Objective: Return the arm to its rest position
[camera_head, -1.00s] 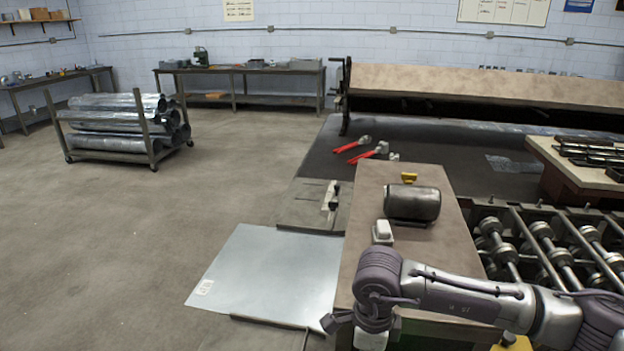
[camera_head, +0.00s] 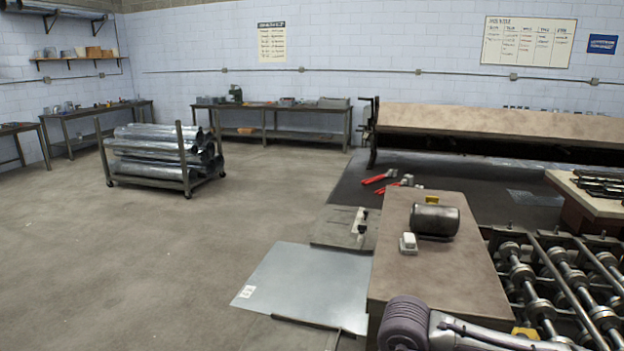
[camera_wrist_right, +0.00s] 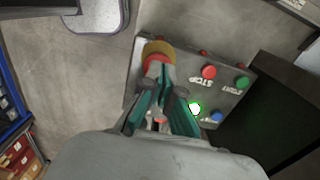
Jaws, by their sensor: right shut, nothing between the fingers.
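My right arm (camera_head: 450,333) comes in at the bottom right of the head view, with its purple-grey joint at the lower edge. Its gripper is below the frame there. In the right wrist view my right gripper (camera_wrist_right: 160,80) has its teal fingers shut with nothing between them. Behind the fingers is a grey control box (camera_wrist_right: 222,72) with a red STOP button (camera_wrist_right: 208,72), a green button (camera_wrist_right: 242,82), a lit green button (camera_wrist_right: 195,108) and a blue button (camera_wrist_right: 216,116). A red-and-yellow knob (camera_wrist_right: 157,52) shows just past the fingertips; contact cannot be told. My left gripper is in neither view.
A brown-topped machine table (camera_head: 425,275) carries a dark motor (camera_head: 435,221). Rollers (camera_head: 540,285) lie to its right. A flat metal sheet (camera_head: 305,285) lies to its left. Open floor (camera_head: 150,270) fills the left, with a cart of ducts (camera_head: 165,160) farther back.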

